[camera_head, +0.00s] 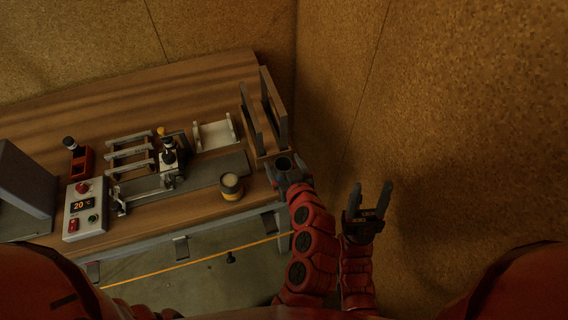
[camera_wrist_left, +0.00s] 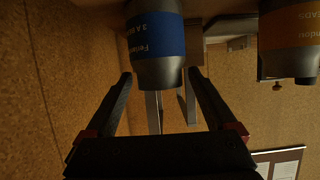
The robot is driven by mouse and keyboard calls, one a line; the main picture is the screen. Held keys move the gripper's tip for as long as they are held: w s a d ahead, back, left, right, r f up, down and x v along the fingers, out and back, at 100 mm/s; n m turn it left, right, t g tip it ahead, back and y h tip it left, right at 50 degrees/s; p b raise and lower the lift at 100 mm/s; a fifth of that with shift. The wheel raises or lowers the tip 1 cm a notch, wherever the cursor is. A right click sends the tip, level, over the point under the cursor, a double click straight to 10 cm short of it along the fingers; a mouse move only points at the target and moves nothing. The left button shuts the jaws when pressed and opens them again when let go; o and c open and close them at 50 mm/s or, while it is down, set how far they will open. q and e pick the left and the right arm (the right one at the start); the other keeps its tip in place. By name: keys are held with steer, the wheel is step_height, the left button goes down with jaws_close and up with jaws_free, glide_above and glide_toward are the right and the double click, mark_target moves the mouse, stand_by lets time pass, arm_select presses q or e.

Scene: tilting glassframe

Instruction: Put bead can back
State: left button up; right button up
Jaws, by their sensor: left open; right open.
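The bead can (camera_wrist_left: 290,42), with an orange label reading "BEADS", shows at the right edge of the left wrist view. A can with a pale top (camera_head: 231,187) stands at the bench's front edge in the head view, and appears to be the same one. My left gripper (camera_head: 288,172) is open at the bench's right front corner. A grey can with a blue label (camera_wrist_left: 156,42) is just ahead of its fingers; its dark round top (camera_head: 284,163) shows in the head view. I cannot tell whether the fingers touch it. My right gripper (camera_head: 370,199) is open and empty, right of the bench.
On the bench (camera_head: 190,78) stand a wooden upright holder (camera_head: 250,118), a white cradle (camera_head: 214,134), a small machine (camera_head: 170,160), a rack (camera_head: 130,150), a red holder (camera_head: 80,162) and a control box (camera_head: 86,208). A cork wall (camera_head: 440,100) rises close on the right.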

arm_select(q)
steer(key=shift+d+r, duration=0.1)
steer(key=shift+r, duration=0.1)
steer(key=b+v, duration=0.2)
steer(key=v, duration=1)
